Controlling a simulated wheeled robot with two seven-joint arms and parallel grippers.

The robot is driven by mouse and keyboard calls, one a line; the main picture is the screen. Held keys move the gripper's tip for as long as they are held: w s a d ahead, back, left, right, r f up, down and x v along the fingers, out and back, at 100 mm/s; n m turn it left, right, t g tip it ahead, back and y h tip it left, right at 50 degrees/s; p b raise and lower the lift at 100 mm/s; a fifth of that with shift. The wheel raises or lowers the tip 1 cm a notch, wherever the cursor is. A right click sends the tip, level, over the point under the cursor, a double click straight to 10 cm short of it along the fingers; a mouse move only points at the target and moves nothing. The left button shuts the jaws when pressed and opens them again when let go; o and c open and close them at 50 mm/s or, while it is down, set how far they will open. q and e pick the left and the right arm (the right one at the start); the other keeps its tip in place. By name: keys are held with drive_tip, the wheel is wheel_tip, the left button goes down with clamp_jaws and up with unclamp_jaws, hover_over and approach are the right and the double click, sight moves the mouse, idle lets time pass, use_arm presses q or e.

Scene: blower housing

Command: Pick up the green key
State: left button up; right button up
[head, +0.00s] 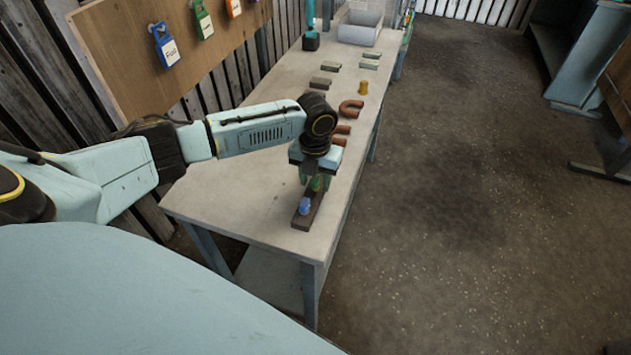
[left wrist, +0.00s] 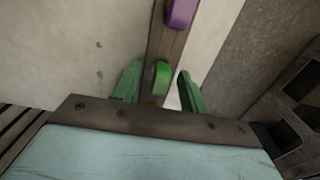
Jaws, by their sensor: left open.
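The green key (left wrist: 161,78) shows in the left wrist view as a rounded green grip on a dark narrow strip (left wrist: 167,48). My left gripper (left wrist: 157,72) is open, with one green finger on each side of the key and a visible gap to each. In the head view my left gripper (head: 314,181) points down over the strip (head: 313,212) near the table's front end and largely hides the key. A blue key (head: 305,206) sits on the strip's near end. A purple key (left wrist: 182,14) shows farther up the strip in the left wrist view. My right gripper is not in view.
The strip lies on a pale workbench (head: 235,200). Coloured padlocks (head: 165,45) hang on a wooden board (head: 130,45) at left.

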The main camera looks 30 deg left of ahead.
use_arm(q)
clamp_jaws()
drive_tip(key=shift+r, duration=0.15)
wheel_tip(320, 180, up, 9)
drive_tip(key=shift+r, duration=0.4)
drive_tip(key=shift+d, duration=0.1)
